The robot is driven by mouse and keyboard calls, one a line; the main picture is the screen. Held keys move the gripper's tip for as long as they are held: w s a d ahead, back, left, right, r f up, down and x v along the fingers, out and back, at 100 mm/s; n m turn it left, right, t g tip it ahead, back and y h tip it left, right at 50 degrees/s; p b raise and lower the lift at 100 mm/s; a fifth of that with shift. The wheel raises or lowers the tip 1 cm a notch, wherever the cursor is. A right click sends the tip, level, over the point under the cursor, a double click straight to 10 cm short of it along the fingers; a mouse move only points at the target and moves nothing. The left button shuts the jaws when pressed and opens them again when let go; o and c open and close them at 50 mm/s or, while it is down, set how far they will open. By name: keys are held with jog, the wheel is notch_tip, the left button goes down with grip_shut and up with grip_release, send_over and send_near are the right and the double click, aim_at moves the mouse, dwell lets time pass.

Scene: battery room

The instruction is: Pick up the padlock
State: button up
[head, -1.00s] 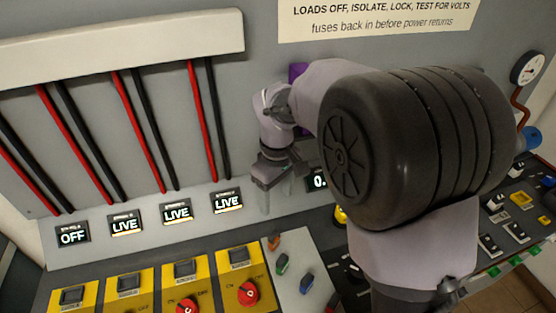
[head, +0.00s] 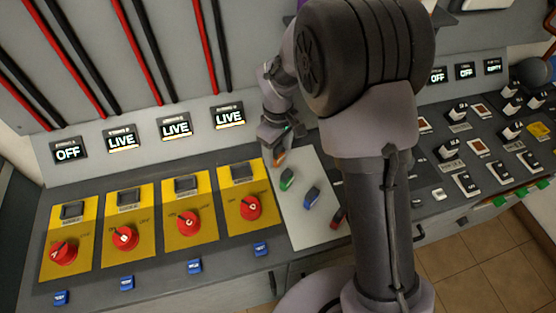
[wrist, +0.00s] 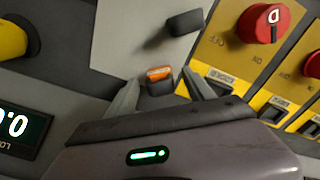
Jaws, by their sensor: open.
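Several small coloured pieces lie on a light grey plate (head: 307,220). I cannot tell for sure which is the padlock. The piece nearest my gripper (head: 279,146) is orange (head: 279,159), at the plate's far end. In the wrist view this orange-topped piece (wrist: 158,73), with a dark body, sits between the two open fingers of my gripper (wrist: 162,76). I see no clear contact. A green piece (head: 287,179), a blue one (head: 312,196) and a dark red one (head: 338,218) lie nearer the front. My arm partly hides the red one.
Yellow panels with red rotary switches (head: 251,207) stand left of the plate, under lit displays (head: 228,115) reading OFF and LIVE. Blue tags (head: 261,249) line the front. Black-and-white switches (head: 467,184) stand to the right. Red and black cables run up the wall.

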jog(key=shift+r, duration=0.2)
jog(key=shift+c, duration=0.6)
grip_shut()
